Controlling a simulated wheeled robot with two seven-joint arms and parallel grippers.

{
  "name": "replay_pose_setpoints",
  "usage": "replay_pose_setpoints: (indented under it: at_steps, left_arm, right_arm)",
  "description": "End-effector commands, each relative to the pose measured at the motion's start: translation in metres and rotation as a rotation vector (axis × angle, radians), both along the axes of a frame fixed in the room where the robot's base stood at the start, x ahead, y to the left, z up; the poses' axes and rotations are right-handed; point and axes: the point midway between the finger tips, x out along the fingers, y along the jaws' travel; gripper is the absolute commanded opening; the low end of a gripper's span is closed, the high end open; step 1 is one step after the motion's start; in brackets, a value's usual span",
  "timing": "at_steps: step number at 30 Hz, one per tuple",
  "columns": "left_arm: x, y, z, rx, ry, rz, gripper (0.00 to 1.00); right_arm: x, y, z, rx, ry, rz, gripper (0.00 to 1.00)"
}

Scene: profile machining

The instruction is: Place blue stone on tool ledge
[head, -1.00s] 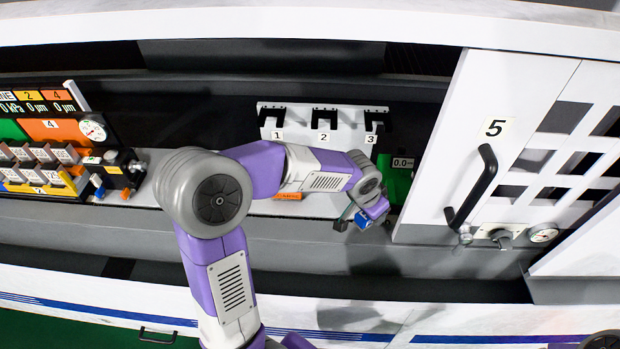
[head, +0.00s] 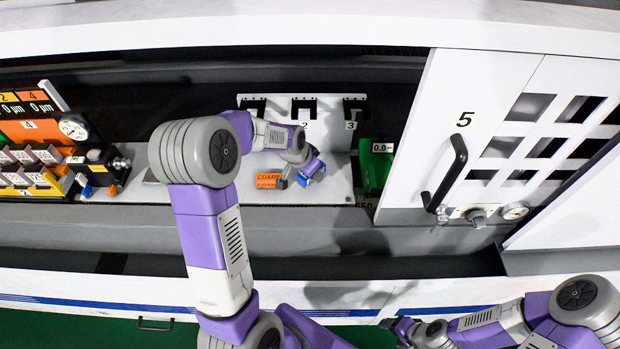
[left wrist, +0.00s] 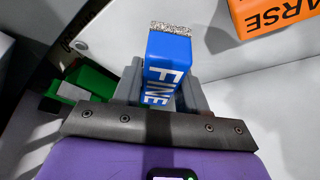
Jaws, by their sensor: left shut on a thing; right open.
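The blue stone (head: 313,168), a block marked FINE, is held in my left gripper (head: 300,172). In the left wrist view the blue stone (left wrist: 165,70) stands between the two grey fingers, its grainy end pointing away from the gripper. In the head view it is over the pale tool ledge (head: 335,188); I cannot tell whether it touches. The orange COARSE block (head: 268,182) lies on the ledge just left of the gripper, and it also shows in the left wrist view (left wrist: 268,15). My right gripper (head: 390,324) is open and empty at the lower right.
Black hooks on a white plate (head: 328,107) stand behind the ledge. A green item (head: 374,168) sits right of the gripper, beside the white door panel 5 (head: 465,100) with its black handle. A rack of grey blocks and gauges (head: 50,160) is at the left.

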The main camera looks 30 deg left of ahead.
Motion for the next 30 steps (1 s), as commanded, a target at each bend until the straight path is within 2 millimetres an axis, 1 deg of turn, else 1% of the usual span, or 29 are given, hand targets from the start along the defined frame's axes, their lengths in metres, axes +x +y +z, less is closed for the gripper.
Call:
replay_pose_setpoints:
  at_steps: [6, 7, 14, 19, 20, 24, 30]
  left_arm:
    - [-0.001, 0.0, -0.031, -0.003, 0.005, 0.001, 0.13]
    - [-0.001, 0.0, -0.033, -0.002, 0.004, 0.001, 0.13]
    - [0.0, 0.0, -0.034, -0.001, 0.0, 0.0, 0.13]
    - [0.0, 0.0, -0.039, -0.001, 0.001, 0.0, 0.13]
    - [0.0, 0.0, -0.038, -0.001, 0.002, 0.001, 0.46]
    - [-0.001, -0.001, -0.038, -0.001, 0.002, -0.001, 0.67]
    - [-0.001, -0.001, -0.038, -0.002, 0.004, -0.001, 0.67]
  right_arm:
    - [0.0, 0.0, -0.002, 0.0, 0.0, 0.0, 0.67]
    - [0.0, 0.0, -0.003, 0.0, 0.0, 0.0, 0.67]
    - [0.0, 0.0, -0.002, 0.0, 0.0, 0.0, 0.67]
    - [0.0, 0.0, -0.008, 0.0, 0.0, 0.0, 0.67]
    - [0.0, 0.0, -0.006, 0.0, 0.0, 0.0, 0.67]
    - [0.0, 0.0, -0.006, 0.0, 0.0, 0.0, 0.67]
    - [0.0, 0.0, -0.006, 0.0, 0.0, 0.0, 0.67]
